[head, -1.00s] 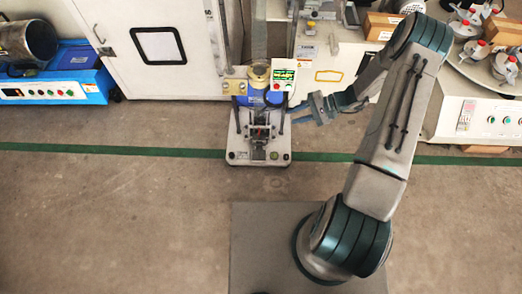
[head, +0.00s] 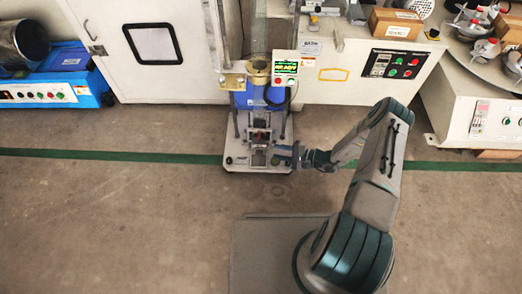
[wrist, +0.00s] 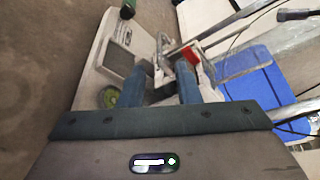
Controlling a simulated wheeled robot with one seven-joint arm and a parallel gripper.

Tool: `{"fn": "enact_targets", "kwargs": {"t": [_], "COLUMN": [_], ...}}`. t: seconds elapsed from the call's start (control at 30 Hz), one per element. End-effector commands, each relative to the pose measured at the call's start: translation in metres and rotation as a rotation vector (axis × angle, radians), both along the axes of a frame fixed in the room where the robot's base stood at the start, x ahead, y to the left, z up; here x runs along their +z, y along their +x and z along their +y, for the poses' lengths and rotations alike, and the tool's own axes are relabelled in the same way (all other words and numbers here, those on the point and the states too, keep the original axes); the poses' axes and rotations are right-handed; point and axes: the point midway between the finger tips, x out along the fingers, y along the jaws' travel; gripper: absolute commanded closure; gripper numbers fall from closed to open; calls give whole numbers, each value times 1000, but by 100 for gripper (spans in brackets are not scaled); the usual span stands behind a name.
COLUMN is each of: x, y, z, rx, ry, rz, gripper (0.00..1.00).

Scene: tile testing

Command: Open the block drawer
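I cannot tell for sure which part is the block drawer. My gripper (head: 287,152) is low at the right front of the assembly. In the wrist view, my gripper (wrist: 160,84) has its two blue fingers apart, with grey metal parts and a red piece (wrist: 193,55) just beyond the tips. Nothing is clearly held. I cannot tell whether the fingers touch the assembly.
A control box with a green display (head: 286,68) is mounted above the block assembly. A white cabinet (head: 110,30) stands behind at the left, a blue machine (head: 85,85) at far left, and a panel with buttons (head: 395,64) at the right.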

Motion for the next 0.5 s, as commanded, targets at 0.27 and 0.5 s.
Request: {"fn": "enact_targets", "kwargs": {"t": [0.27, 0.5], "x": [-16, -20], "y": [18, 27], "z": [54, 77], "rx": [3, 3], "ry": [0, -1], "rz": [-1, -1], "gripper": [70, 70]}}
